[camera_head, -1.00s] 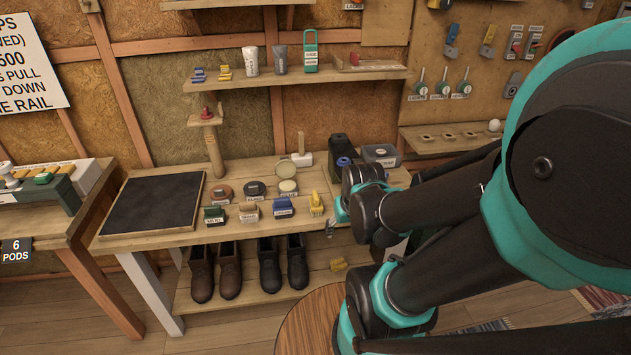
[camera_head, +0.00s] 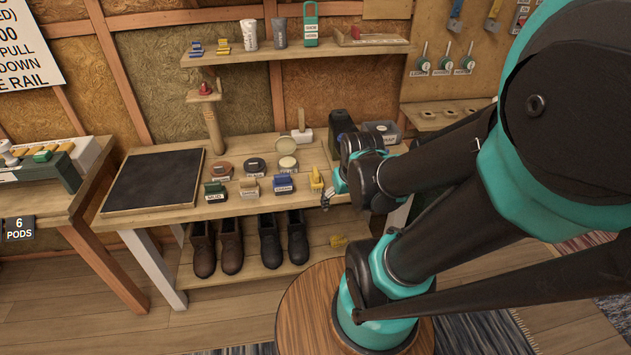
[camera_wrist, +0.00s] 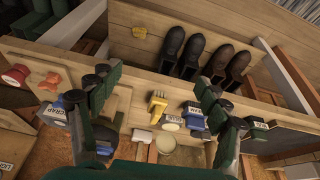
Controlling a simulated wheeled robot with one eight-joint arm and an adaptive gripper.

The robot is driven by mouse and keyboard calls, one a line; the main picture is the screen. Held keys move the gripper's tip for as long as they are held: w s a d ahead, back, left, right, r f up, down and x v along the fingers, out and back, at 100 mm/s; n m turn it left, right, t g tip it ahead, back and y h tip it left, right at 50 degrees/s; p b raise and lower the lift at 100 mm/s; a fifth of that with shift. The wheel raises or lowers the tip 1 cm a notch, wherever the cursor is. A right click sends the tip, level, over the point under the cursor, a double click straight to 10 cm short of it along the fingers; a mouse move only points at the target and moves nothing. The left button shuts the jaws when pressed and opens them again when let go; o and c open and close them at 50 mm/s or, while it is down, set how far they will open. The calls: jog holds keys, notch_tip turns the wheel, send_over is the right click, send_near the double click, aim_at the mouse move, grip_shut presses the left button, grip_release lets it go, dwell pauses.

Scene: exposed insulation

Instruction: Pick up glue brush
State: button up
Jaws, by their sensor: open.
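On the workbench (camera_head: 160,228) stands a row of small labelled items: a green one (camera_head: 215,191), a tan one (camera_head: 249,188), a blue one (camera_head: 283,183) and a yellow brush-like one (camera_head: 317,179). The labels are too small to tell surely which is the glue brush. My gripper (camera_wrist: 155,85) is open and empty above the bench's front edge. In the head view my gripper (camera_head: 330,197) is small and partly hidden by my arm.
Round tins (camera_head: 255,165), a white-headed mallet (camera_head: 302,133) and a dark container (camera_head: 341,130) stand behind the row. A black mat (camera_head: 155,180) covers the bench's left. Shoes (camera_head: 231,245) and a yellow piece (camera_head: 338,241) occupy the lower shelf. A round wooden stool (camera_head: 300,310) is in front.

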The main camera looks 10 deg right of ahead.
jog(key=w+a+r+n+g, duration=0.2)
jog(key=w+r+n, duration=0.3)
jog(key=w+n, duration=0.5)
notch_tip(320, 180, up, 2)
jog(key=n+g, duration=0.2)
jog(key=n, duration=0.5)
send_over(316, 171)
notch_tip(316, 171, down, 12)
jog(key=shift+s+f, duration=0.1)
jog(key=shift+f, duration=0.05)
jog(key=shift+w+f, duration=0.2)
jog(key=shift+f, duration=2.2)
jog(key=shift+c, duration=0.3)
jog(key=c, duration=1.3)
jog(key=shift+c, duration=0.2)
jog(key=shift+r, duration=0.1)
